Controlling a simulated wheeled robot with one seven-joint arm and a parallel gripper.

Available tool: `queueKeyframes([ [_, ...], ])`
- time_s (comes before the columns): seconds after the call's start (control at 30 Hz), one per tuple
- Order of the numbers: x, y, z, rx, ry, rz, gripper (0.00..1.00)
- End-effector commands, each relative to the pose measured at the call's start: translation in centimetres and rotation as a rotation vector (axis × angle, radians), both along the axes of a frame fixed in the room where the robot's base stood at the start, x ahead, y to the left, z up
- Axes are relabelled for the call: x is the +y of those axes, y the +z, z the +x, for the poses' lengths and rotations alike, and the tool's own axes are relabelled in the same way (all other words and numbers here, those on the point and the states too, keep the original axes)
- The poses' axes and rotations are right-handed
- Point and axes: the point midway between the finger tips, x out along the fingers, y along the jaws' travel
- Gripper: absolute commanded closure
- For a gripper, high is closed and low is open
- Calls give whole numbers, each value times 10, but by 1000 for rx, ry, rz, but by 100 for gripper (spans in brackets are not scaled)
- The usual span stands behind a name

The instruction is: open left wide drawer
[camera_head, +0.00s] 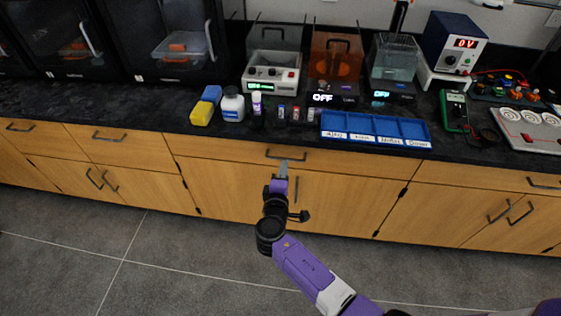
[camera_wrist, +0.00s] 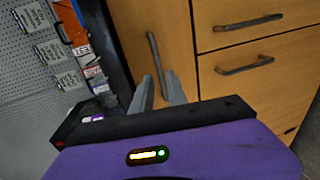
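The wide wooden drawer (camera_head: 220,149) under the middle of the counter is shut, with a dark bar handle (camera_head: 287,156). In the wrist view this handle (camera_wrist: 154,50) stands upright in the picture, on a turned view of the drawer front (camera_wrist: 130,25). My gripper (camera_head: 283,167) is in front of the drawer, close to the handle in the head view. In the wrist view its two fingers (camera_wrist: 158,80) are apart and empty, with the handle's lower end showing between them. I cannot tell whether they touch the handle.
Cabinet doors (camera_head: 350,200) lie below the drawer; two door handles show in the wrist view (camera_wrist: 245,66). Narrower drawers (camera_head: 125,146) are to the left, another wide drawer (camera_head: 470,176) to the right. A blue tray (camera_head: 375,121) sits near the counter edge. The grey floor (camera_head: 80,260) is clear.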

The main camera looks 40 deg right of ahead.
Motion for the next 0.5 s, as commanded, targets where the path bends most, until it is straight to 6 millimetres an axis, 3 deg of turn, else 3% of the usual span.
queueKeyframes([
  [0.23,-32,-7,24,-1,-2,1,81],
  [0.5,-47,-13,36,-1,0,2,81],
])
